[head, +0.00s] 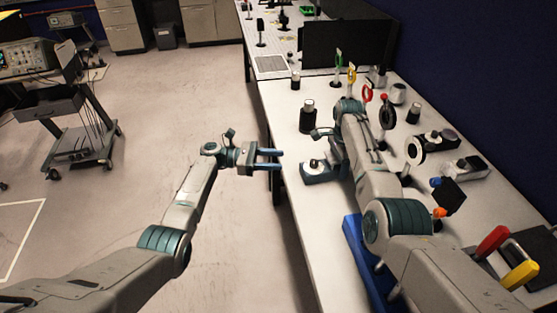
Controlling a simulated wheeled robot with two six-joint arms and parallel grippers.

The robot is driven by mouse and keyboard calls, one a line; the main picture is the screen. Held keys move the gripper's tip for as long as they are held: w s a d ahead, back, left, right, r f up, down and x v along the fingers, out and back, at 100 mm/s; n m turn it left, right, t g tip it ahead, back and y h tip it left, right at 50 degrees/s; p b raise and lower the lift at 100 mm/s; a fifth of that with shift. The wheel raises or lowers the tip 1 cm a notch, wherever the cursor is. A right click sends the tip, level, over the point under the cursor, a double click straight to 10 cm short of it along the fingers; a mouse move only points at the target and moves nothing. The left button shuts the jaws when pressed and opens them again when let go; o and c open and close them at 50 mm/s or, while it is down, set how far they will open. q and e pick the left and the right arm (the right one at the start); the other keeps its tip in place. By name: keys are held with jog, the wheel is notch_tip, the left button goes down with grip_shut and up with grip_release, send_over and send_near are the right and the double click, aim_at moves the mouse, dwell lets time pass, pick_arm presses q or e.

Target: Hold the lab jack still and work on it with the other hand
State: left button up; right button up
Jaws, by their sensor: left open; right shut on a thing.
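The white bench (300,240) holds a dark bottle (308,117) behind the lab jack, a monitor (347,43), and several optics parts on the right. Red (491,242) and yellow (521,275) handles lie at front right.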

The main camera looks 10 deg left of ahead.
jog(key=o, duration=1.6)
jog(key=shift+r, duration=0.1)
